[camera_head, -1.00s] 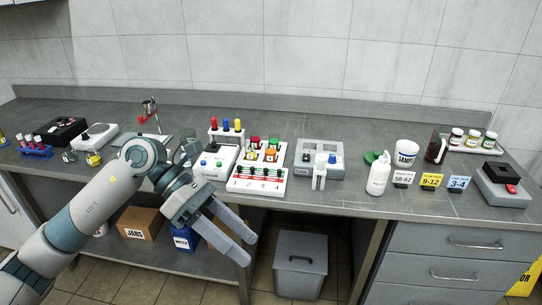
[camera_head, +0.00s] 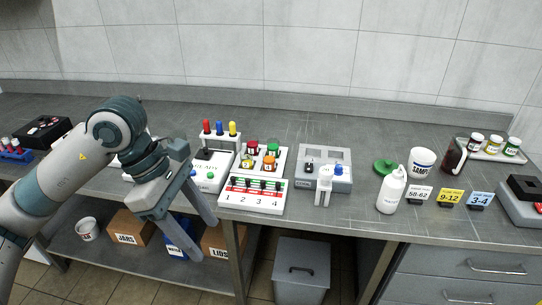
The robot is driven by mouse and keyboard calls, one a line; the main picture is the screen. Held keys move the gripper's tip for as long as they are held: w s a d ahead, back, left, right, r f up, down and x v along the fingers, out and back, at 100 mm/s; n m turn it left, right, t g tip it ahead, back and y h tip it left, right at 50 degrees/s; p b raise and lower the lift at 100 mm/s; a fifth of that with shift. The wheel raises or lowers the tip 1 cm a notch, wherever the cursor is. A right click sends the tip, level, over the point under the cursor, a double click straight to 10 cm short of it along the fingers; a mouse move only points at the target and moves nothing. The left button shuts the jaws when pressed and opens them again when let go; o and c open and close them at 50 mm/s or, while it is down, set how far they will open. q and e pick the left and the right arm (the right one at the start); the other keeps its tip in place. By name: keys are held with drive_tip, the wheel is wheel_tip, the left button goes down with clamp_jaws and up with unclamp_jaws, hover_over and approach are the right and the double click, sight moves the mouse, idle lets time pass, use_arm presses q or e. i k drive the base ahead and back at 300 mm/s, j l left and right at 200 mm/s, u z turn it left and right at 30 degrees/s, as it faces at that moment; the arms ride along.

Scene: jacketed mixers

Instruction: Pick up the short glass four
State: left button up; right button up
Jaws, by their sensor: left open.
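I cannot single out a short glass four by a readable mark. A white rack (camera_head: 233,199) is numbered 1 to 4 and has a small dark-and-green piece (camera_head: 276,186) above the 4; whether that is glass is too small to tell. My left gripper (camera_head: 204,238) is open and empty, pointing down in front of the bench edge, left of and below the rack. Its fingers are apart and touch nothing visible. My left arm covers the bench's left part, where small glass vessels showed earlier. My right gripper is not in view.
Small jars with coloured lids (camera_head: 271,149) stand behind the rack, near coloured-top tubes (camera_head: 220,128). A grey device (camera_head: 343,157), a white bottle (camera_head: 391,190) and a mug (camera_head: 422,160) stand to the right. Boxes (camera_head: 132,228) and a bin (camera_head: 301,268) are below.

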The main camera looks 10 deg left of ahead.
sight(269, 156)
drive_tip(key=i, duration=1.5)
